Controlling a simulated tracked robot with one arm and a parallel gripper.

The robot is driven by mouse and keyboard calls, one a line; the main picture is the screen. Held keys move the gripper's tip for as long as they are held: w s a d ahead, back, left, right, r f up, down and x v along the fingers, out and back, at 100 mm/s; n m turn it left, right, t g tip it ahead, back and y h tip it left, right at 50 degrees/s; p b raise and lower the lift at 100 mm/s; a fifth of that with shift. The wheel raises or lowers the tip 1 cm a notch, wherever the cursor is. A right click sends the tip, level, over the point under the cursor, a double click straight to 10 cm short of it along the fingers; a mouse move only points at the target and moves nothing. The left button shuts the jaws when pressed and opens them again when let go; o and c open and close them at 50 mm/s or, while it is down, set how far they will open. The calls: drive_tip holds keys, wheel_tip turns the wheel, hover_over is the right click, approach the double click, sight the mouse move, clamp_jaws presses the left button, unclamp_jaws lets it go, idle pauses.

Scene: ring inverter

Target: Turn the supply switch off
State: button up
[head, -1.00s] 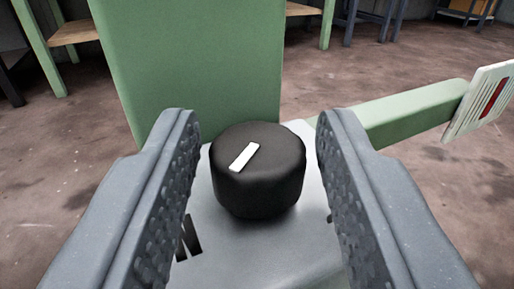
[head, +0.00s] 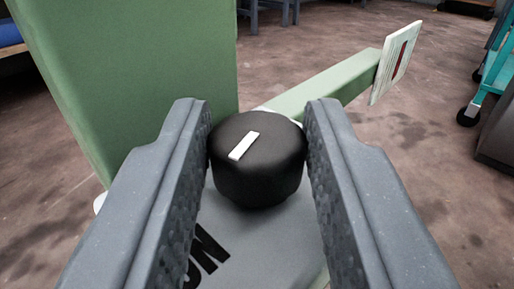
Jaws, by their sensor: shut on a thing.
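The supply switch is a round black knob (head: 258,175) with a white pointer bar on top. It sits on a pale grey plate (head: 265,245) in the middle of the head view. The pointer bar slants toward the upper right of the picture. Black lettering (head: 207,257) shows on the plate below left of the knob; "N" is readable, and the letter before it is partly hidden by the left finger. My gripper (head: 258,150) is shut on the knob, one finger against each side.
A tall green panel (head: 130,80) rises behind and left of the knob. A green bar (head: 325,85) reaches right to a white plate with a red mark (head: 396,62). A teal wheeled cart (head: 490,85) stands at the far right. Brown floor lies between.

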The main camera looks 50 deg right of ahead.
drive_tip(key=shift+w+a+f+m+g+h+b, duration=0.1)
drive_tip(key=shift+w+m+g+h+b, duration=0.05)
drive_tip(key=shift+m+g+h+b, duration=0.35)
drive_tip(key=shift+w+a+m+g+h+b, duration=0.1)
drive_tip(key=shift+m+g+h+b, duration=0.2)
drive_tip(key=shift+m+g, duration=0.25)
drive_tip(key=shift+m+g+h+b, duration=0.45)
drive_tip(key=shift+g+h, duration=0.05)
drive_tip(key=shift+g, duration=0.45)
drive_tip(key=shift+w, duration=0.1)
drive_tip(key=o, duration=1)
drive_tip(key=p+v, duration=0.2)
drive_tip(key=v, duration=1.2)
drive_tip(key=shift+w, duration=0.15)
